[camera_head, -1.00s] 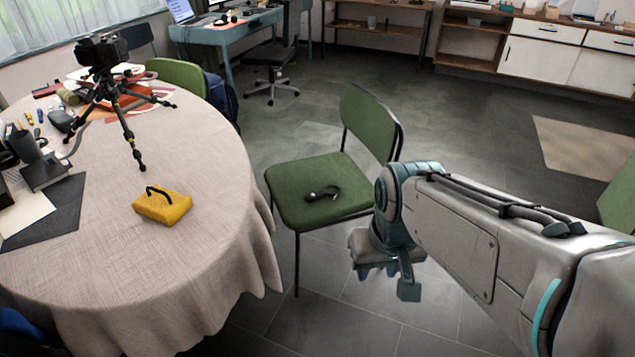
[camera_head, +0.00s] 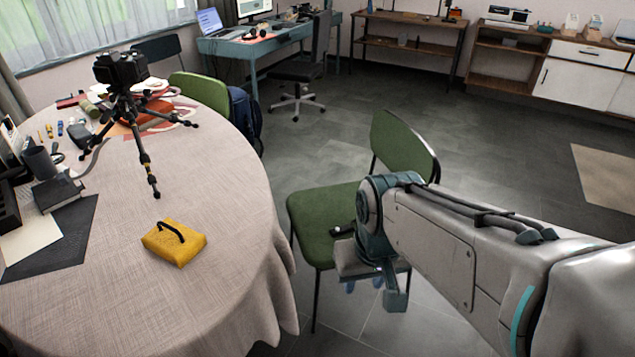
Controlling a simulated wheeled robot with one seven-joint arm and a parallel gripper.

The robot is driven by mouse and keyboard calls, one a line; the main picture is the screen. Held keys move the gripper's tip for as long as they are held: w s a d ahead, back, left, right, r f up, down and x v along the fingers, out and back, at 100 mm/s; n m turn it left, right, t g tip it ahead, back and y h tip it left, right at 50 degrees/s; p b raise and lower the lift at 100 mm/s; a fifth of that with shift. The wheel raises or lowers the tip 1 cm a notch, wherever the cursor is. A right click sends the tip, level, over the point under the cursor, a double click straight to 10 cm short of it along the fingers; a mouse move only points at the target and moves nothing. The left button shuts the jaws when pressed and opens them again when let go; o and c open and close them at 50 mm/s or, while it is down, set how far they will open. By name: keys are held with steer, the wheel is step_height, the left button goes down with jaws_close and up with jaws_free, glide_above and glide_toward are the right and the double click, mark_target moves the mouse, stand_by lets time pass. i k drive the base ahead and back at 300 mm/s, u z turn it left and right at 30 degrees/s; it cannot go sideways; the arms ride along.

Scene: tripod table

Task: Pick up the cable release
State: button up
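A small black item with a thin cord, likely the cable release (camera_head: 342,230), lies on the green seat of a chair (camera_head: 312,213). My arm now hides part of it. My gripper (camera_head: 364,285) points down beside the front right of the seat, on the near side of the black item. Its two bluish fingertips show apart below the wrist, with nothing visible between them. The view is too coarse to tell its exact height against the seat.
A round table with a pale cloth (camera_head: 110,290) fills the left. It carries a yellow case (camera_head: 174,243), a camera on a tripod (camera_head: 122,72) and several small items. The chair's backrest (camera_head: 402,145) stands behind my wrist. Open floor lies beyond.

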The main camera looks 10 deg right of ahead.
mark_target(344, 229)
steer(key=z, duration=0.4)
steer(key=i, duration=1.25)
steer(key=z, duration=0.7)
